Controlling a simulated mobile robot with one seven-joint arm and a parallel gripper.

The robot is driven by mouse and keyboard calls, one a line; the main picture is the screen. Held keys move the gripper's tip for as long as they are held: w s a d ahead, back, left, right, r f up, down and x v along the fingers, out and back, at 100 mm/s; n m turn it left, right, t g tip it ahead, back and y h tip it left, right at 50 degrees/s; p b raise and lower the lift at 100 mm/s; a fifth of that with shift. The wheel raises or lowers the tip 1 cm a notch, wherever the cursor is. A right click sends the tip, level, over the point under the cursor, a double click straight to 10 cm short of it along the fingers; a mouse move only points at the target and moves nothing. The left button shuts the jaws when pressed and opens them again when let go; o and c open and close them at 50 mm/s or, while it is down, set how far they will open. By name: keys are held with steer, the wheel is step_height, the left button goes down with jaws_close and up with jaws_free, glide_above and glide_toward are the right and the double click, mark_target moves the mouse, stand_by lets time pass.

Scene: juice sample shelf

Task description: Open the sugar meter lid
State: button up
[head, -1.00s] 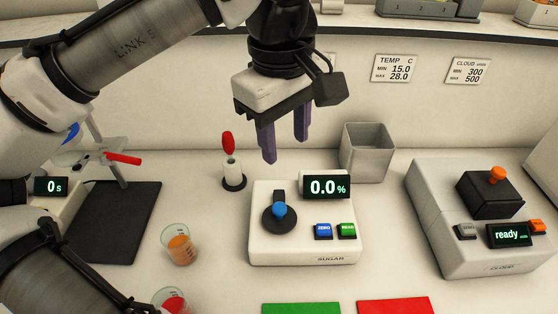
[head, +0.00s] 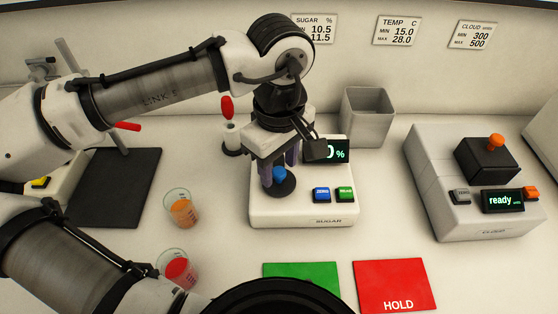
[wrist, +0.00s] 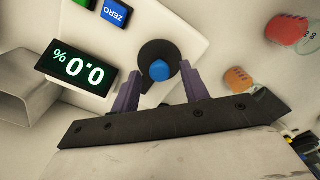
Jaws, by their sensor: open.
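The white sugar meter (head: 290,219) stands on the bench in the middle of the head view. Its round black lid (head: 283,188) has a blue knob (head: 280,174) and looks shut. My gripper (head: 279,180) is open, pointing down over the lid. In the wrist view the purple fingers of my gripper (wrist: 160,82) are apart, with the blue knob (wrist: 159,70) showing between or just beyond their tips. I cannot tell whether they touch it. The meter's display (wrist: 77,72) reads 0.0 %. My gripper hides the lid's back part and some of the display in the head view.
A grey open bin (head: 367,118) stands behind the meter. A red-topped item (head: 228,107) stands close behind it at left. Beakers of orange (head: 181,212) and red (head: 177,272) liquid are at left. The cloud meter (head: 480,180) is at right. Green (head: 301,280) and red (head: 397,286) mats lie in front.

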steer(key=shift+f, duration=0.2)
jaws_close()
